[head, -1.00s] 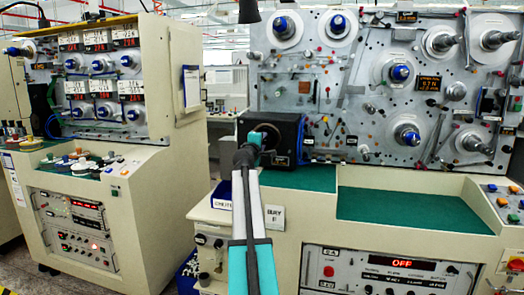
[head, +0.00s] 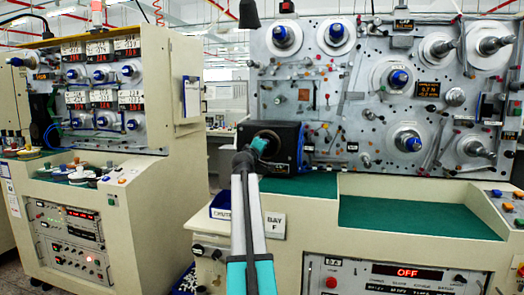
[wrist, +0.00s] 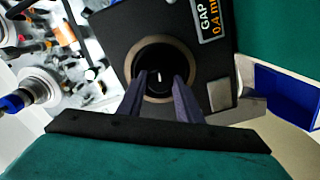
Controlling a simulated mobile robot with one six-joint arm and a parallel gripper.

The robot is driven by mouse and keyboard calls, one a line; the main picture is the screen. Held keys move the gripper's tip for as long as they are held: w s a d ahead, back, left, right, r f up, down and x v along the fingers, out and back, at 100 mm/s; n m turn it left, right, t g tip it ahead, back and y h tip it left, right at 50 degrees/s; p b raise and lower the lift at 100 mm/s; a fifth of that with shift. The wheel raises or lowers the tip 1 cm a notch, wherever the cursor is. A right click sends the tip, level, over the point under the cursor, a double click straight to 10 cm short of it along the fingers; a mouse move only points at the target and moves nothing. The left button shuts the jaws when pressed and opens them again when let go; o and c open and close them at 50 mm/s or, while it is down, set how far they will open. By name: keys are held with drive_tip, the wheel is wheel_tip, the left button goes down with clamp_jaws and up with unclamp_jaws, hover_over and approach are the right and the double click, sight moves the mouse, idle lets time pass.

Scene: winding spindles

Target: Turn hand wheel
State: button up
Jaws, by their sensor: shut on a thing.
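A black box (head: 290,137) sits on the green ledge at the machine's left end. In the wrist view its face (wrist: 135,20) has a bronze ring (wrist: 190,50) around a dark round recess, with a small white mark (wrist: 158,75) inside. I take the dark round part in the recess for the hand wheel; its rim is hard to make out. My gripper (head: 266,143) reaches the front of the box. In the wrist view its two dark fingers (wrist: 163,84) point into the recess, close together, shut on the dark part. The fingertips hide some of the hold.
A label on the box (wrist: 208,20) reads GAP 0.4 mm. A blue bin (wrist: 285,90) lies beside the box. The spindle panel (head: 345,95) rises behind, with several reels. The green ledge (head: 415,215) to the right is clear. Another cabinet (head: 150,200) stands left.

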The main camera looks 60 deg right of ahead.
drive_tip(key=shift+d+r, duration=0.1)
drive_tip(key=shift+r, duration=0.1)
drive_tip(key=o, duration=1)
drive_tip(key=shift+s, duration=0.1)
drive_tip(key=shift+o, duration=0.2)
drive_tip(key=shift+f, duration=0.1)
drive_tip(key=v, duration=1.3)
drive_tip(key=shift+a, duration=0.4)
